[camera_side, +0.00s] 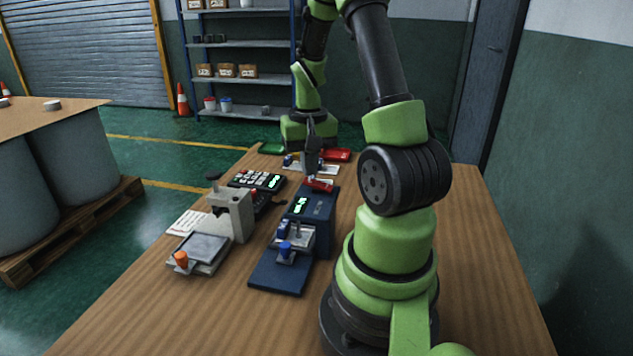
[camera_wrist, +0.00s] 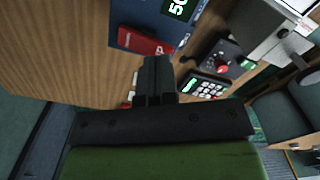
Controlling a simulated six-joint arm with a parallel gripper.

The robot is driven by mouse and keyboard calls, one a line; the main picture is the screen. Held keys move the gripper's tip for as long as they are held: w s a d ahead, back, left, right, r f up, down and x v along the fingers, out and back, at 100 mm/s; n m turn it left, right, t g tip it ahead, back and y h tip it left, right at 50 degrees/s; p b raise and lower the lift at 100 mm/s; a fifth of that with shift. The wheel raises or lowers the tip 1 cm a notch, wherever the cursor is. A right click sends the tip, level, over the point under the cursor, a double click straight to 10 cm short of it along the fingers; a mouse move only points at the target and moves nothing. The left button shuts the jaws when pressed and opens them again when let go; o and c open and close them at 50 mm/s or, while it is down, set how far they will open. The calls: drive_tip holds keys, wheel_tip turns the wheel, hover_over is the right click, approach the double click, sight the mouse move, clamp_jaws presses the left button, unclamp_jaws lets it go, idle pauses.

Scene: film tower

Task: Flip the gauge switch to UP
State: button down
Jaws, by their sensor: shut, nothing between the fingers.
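The blue gauge (camera_side: 314,210) stands on the wooden table with a lit green display, a blue base plate and a blue knob at its near end. A red part (camera_side: 319,185), which looks like its switch, sits at its far end. Its tilt cannot be told. In the wrist view the red part (camera_wrist: 143,44) bears small lettering and lies on the blue housing (camera_wrist: 182,32) beside the display. My gripper (camera_side: 313,173) points down with its fingers together and empty, just above or behind the red part. In the wrist view my fingertips (camera_wrist: 157,62) are close to the red part; contact cannot be told.
A grey press (camera_side: 235,213) with an orange knob on its base stands left of the gauge. A dark keypad device (camera_side: 257,181) with lit keys lies behind the press. Red (camera_side: 336,155) and green (camera_side: 272,148) trays lie at the far end. The table's right side is clear.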

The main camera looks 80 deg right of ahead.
sight(309, 180)
drive_tip(key=shift+f, duration=0.95)
idle(0.3)
drive_tip(key=shift+r, duration=3.55)
drive_tip(key=w+a+r+n+t, duration=0.35)
drive_tip(key=a+r, duration=0.45)
drive_tip(key=a, duration=0.5)
drive_tip(key=s+a+r+n+t+y, duration=0.1)
drive_tip(key=s+a+n+t, duration=0.1)
drive_tip(key=a, duration=0.3)
drive_tip(key=s+a+r+n+t+y, duration=0.1)
drive_tip(key=s+a+r+n, duration=0.1)
drive_tip(key=a, duration=0.3)
drive_tip(key=shift+s+a+r+t, duration=0.2)
drive_tip(key=shift+s+r+t, duration=0.15)
drive_tip(key=shift+s, duration=0.3)
